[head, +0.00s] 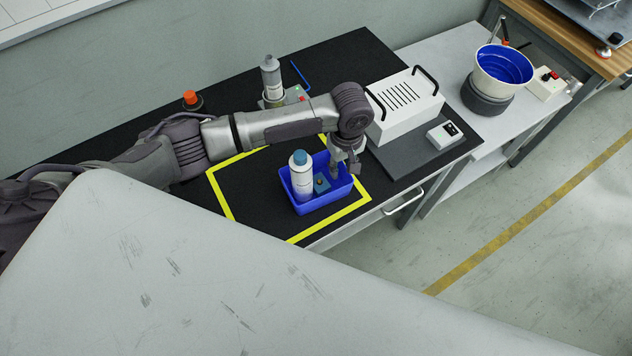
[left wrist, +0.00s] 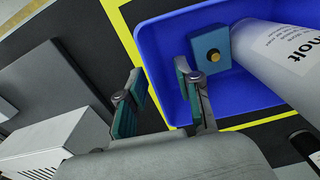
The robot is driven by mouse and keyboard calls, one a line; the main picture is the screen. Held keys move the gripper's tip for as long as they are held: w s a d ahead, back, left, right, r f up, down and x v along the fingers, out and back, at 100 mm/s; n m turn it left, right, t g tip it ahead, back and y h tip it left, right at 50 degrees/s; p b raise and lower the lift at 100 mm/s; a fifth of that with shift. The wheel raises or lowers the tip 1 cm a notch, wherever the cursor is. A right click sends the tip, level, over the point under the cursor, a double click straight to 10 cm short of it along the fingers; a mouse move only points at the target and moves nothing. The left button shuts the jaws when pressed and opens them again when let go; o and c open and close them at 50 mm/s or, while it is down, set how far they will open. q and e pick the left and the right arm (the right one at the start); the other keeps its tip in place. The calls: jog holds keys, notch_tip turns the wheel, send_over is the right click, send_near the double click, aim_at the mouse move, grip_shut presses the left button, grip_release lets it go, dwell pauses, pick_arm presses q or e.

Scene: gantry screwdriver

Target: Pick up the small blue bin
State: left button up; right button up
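The small blue bin (head: 330,198) stands on the black mat inside a yellow taped outline. It holds a white bottle with a blue cap (head: 301,178) and a small blue block (head: 321,183). The bin (left wrist: 162,62) also fills the upper middle of the left wrist view, with the block (left wrist: 209,50) and the bottle (left wrist: 285,55) inside. My left gripper (head: 345,176) is at the bin's right end, pointing down. In the left wrist view its fingers (left wrist: 162,92) are apart, one outside the bin's wall and one on the inner side. Contact cannot be told. My right gripper is not in view.
A white vented box with black handles (head: 405,103) stands on a grey plate right of the bin. A spray can (head: 271,78) and an orange-capped item (head: 191,99) stand behind my arm. A blue-lined bucket (head: 503,67) is farther right. The table's front edge is close to the bin.

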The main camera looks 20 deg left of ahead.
pick_arm(q)
notch_tip(320, 180, down, 2)
jog(key=shift+w+f, duration=0.1)
jog(key=shift+f, duration=0.1)
grip_shut()
jog(key=shift+r, duration=0.15)
